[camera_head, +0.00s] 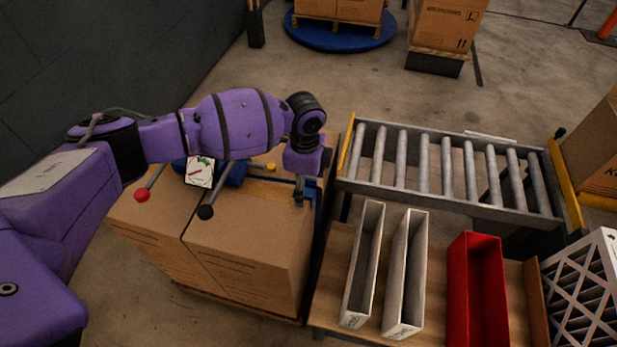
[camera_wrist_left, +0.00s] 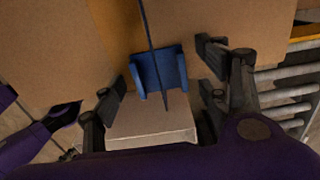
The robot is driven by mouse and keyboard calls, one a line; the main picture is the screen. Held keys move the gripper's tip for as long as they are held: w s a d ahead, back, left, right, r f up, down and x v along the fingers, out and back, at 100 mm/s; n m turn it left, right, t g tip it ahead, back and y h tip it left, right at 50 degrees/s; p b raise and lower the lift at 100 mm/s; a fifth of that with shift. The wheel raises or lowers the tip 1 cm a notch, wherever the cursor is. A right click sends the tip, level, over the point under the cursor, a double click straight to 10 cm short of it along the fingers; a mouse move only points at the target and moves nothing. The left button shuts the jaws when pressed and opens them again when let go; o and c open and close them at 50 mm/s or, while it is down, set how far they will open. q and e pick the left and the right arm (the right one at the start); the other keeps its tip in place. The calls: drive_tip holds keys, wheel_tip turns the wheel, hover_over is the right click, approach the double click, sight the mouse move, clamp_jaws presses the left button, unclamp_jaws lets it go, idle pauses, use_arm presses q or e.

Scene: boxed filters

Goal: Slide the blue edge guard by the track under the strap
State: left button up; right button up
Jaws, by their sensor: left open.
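The blue edge guard (camera_head: 311,192) sits at the carton's top edge on the side by the roller track (camera_head: 440,165). In the left wrist view the guard (camera_wrist_left: 160,68) lies between and beyond my open fingers, with none clearly touching it. The dark strap (camera_wrist_left: 150,28) crosses over the guard in that view; I cannot tell whether it touches it. My left gripper (camera_head: 303,188) points down at this edge, and its fingers (camera_wrist_left: 160,95) are spread. A pale block-like surface (camera_wrist_left: 150,122) shows low between the fingers. My right gripper is not in view.
Cartons (camera_head: 247,237) stand under my arm. A blue tool (camera_head: 236,173) with red and black knobs lies on them, partly behind my arm. Beside the track, a bench (camera_head: 335,275) holds pale open trays (camera_head: 405,275) and a red one (camera_head: 476,290). A white-framed filter (camera_head: 590,285) stands at right.

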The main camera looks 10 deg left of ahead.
use_arm(q)
wheel_tip(320, 180, up, 12)
idle(0.5)
